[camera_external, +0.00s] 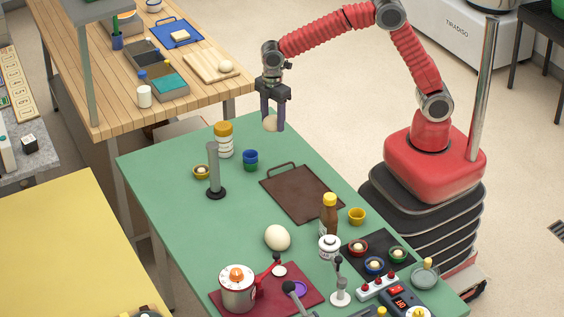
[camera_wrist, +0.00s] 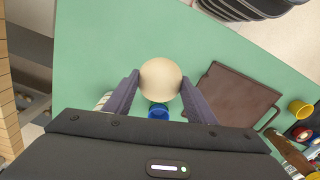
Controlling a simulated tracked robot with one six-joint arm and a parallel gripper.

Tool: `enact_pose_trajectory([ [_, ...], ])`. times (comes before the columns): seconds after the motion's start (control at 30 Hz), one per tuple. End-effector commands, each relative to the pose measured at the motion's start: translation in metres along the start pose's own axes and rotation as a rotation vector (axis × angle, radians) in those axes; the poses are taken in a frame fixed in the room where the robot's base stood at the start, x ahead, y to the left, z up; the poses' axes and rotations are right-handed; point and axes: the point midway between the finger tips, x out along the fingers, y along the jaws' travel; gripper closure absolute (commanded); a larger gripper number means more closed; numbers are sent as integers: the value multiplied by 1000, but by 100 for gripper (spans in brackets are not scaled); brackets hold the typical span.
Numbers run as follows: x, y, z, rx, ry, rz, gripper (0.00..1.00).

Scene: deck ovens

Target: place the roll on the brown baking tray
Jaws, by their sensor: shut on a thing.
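My gripper (camera_external: 272,122) is shut on a pale beige roll (camera_external: 270,123) and holds it in the air above the far end of the green table. In the wrist view the roll (camera_wrist: 160,79) sits between the two fingertips (camera_wrist: 160,88). The brown baking tray (camera_external: 302,193) lies flat on the green table, nearer the camera than the gripper. Its visible surface is bare. In the wrist view the tray (camera_wrist: 232,97) is to the right of the roll, apart from it.
A wooden table (camera_external: 120,95) stands behind.

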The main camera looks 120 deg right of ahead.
Motion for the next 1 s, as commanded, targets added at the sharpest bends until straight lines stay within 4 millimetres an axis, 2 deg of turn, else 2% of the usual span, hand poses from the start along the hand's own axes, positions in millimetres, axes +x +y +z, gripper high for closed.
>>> enact_pose_trajectory([
  [0.17,-4,-36,-28,-80,4,3,71],
  [0.3,-6,-74,-50,-154,6,4,71],
  [0.53,-8,-140,-78,-234,6,3,71],
  [0.8,-9,-205,-95,-262,6,2,71],
  [0.93,-8,-228,-97,-235,3,0,71],
  [1.0,-7,-228,-95,-196,0,0,71],
])
